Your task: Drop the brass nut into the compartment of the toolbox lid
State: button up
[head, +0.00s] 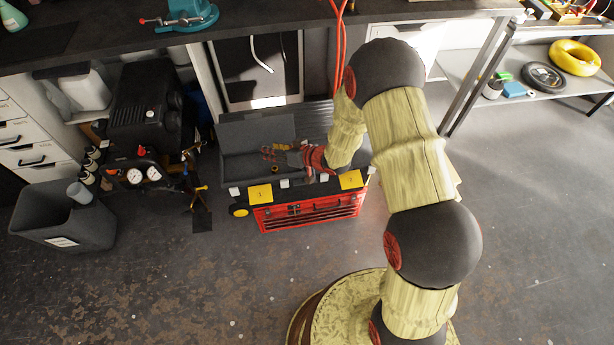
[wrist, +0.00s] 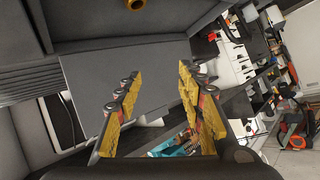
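The red toolbox (head: 310,212) stands on the floor under the bench, with a dark grey top and lid. A shallow grey compartment (head: 245,135) shows in its lid. My gripper (head: 268,153) is over the compartment, pointing left. In the wrist view my gripper (wrist: 158,80) has its yellow-padded fingers spread, with nothing between them. The brass nut (wrist: 136,4) is a small ring at the wrist view's top edge, partly cut off, apart from the fingers and against dark grey toolbox surface. A small brownish spot in the head view (head: 275,169), below the fingers, looks like the nut.
A black compressor (head: 145,110) and a grey bin (head: 65,215) stand left of the toolbox. The dark workbench (head: 110,35) runs above and behind it. A red cable (head: 338,50) hangs behind the toolbox. The floor in front is clear.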

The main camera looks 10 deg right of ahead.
jog(key=v, duration=0.9)
